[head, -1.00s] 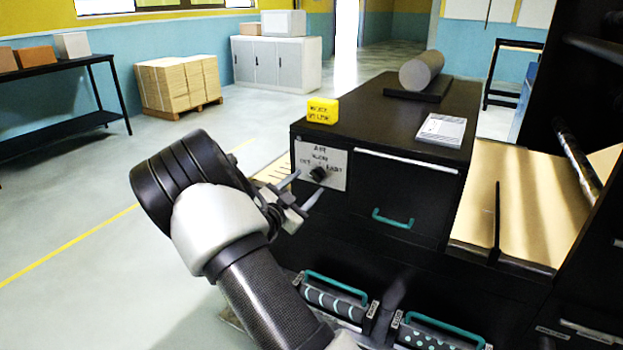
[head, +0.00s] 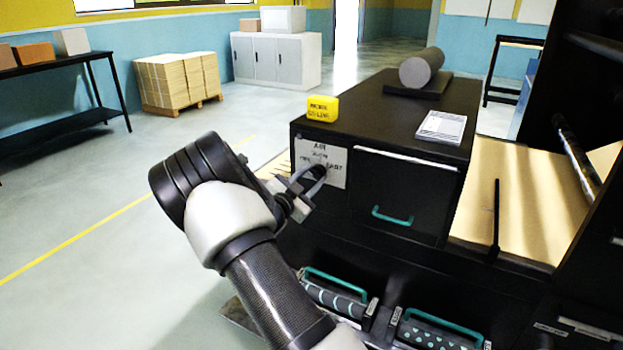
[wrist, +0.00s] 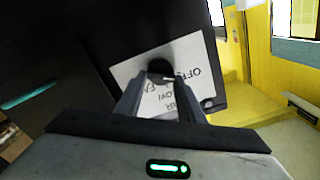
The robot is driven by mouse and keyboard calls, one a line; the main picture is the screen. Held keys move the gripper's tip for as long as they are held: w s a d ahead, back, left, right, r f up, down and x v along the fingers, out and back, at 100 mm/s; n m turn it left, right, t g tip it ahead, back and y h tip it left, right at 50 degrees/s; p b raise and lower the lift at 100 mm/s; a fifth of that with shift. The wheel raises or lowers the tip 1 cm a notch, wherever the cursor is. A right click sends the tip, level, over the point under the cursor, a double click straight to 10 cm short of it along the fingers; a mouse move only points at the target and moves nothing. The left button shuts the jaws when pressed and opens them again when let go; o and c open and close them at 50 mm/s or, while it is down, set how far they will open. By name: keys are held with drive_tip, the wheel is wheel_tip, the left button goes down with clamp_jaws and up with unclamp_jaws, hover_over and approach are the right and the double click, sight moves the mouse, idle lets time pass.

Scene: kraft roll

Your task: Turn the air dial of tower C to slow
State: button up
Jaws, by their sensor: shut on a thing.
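The air dial (head: 318,171) is a small black knob on a white label plate (head: 334,158) on the front of the black cabinet. Which word the dial's pointer faces cannot be told clearly.
A yellow block with lettering (head: 322,108), a white pad (head: 441,127) and a grey roll (head: 421,68) lie on the cabinet top. A drawer with a teal handle (head: 392,217) is right of the plate. Patterned rollers with teal handles (head: 335,285) sit below. Floor at left is clear.

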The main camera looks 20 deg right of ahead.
drive_tip(key=shift+f+b, duration=0.15)
drive_tip(key=shift+b, duration=0.4)
drive_tip(key=m+b, duration=0.1)
drive_tip(key=b, duration=0.2)
drive_tip(key=m+b, duration=0.2)
drive_tip(key=b, duration=0.1)
drive_tip(key=shift+f, duration=0.35)
drive_tip(key=m+b, duration=0.2)
drive_tip(key=b, duration=0.3)
drive_tip(key=shift+s+d+f+m, duration=0.1)
drive_tip(key=shift+m, duration=0.3)
drive_tip(key=m+b, duration=0.4)
drive_tip(key=b, duration=0.3)
drive_tip(key=m+b, duration=0.2)
drive_tip(key=b, duration=0.1)
drive_tip(key=shift+r, duration=0.35)
drive_tip(key=o, duration=1)
drive_tip(key=shift+o, duration=0.2)
